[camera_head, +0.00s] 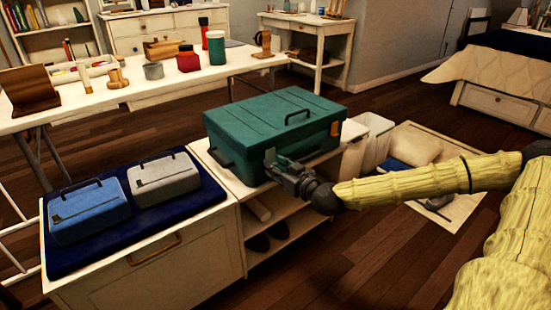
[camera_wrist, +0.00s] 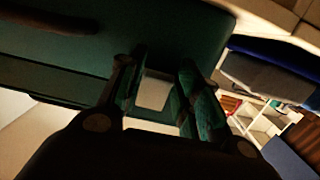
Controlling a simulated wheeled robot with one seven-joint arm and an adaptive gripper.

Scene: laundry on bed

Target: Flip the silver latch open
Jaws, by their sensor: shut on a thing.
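A large teal case (camera_head: 275,130) with a dark top handle (camera_head: 298,116) sits closed on a white shelf unit. My gripper (camera_head: 274,163) is at the lower front side of the case, reaching in from the right. In the wrist view, the teal case wall (camera_wrist: 180,35) fills the upper middle. The pale silver latch (camera_wrist: 153,92) shows between the two fingers of my gripper (camera_wrist: 157,100), which are shut on it. In the head view the latch is hidden behind my gripper. The picture is too dark to tell the latch's exact angle.
A blue case (camera_head: 88,212) and a grey case (camera_head: 165,180) lie on a navy mat (camera_head: 150,226) to the left. The shelf unit's lower shelf (camera_head: 285,222) holds dark shoes. A long white table (camera_head: 60,118) with bottles stands behind. A white bin (camera_head: 372,140) stands at the right.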

